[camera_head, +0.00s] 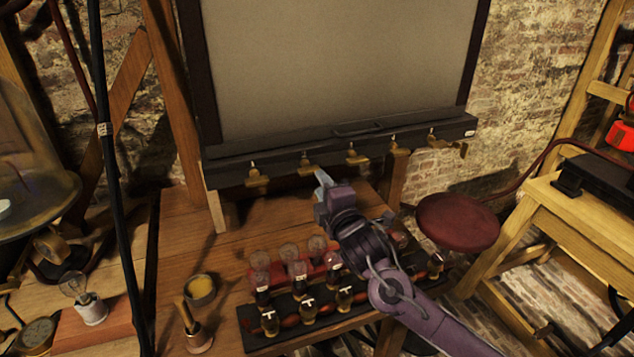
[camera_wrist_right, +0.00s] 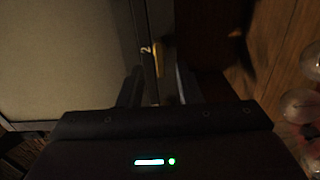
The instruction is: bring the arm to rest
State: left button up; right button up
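My right arm (camera_head: 385,285) comes in from the lower right and reaches over the wooden bench. Its gripper (camera_head: 322,188) is just in front of the dark ledge under the large grey panel. In the right wrist view the two fingers (camera_wrist_right: 158,88) stand apart with nothing held between them. A brass hook (camera_wrist_right: 156,62) beside a mark like a "2" shows beyond the gap; I cannot tell its distance. My left arm and gripper are not in view.
Below my right arm, a dark rack (camera_head: 285,333) holds several glass-topped pieces. The ledge (camera_head: 290,162) carries several brass hooks. A round tin (camera_head: 200,290) and brass piece (camera_head: 193,325) stand left. A red stool (camera_head: 458,222) is right. The bench's back left is clear.

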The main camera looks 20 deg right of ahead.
jog(key=shift+s, duration=1.15)
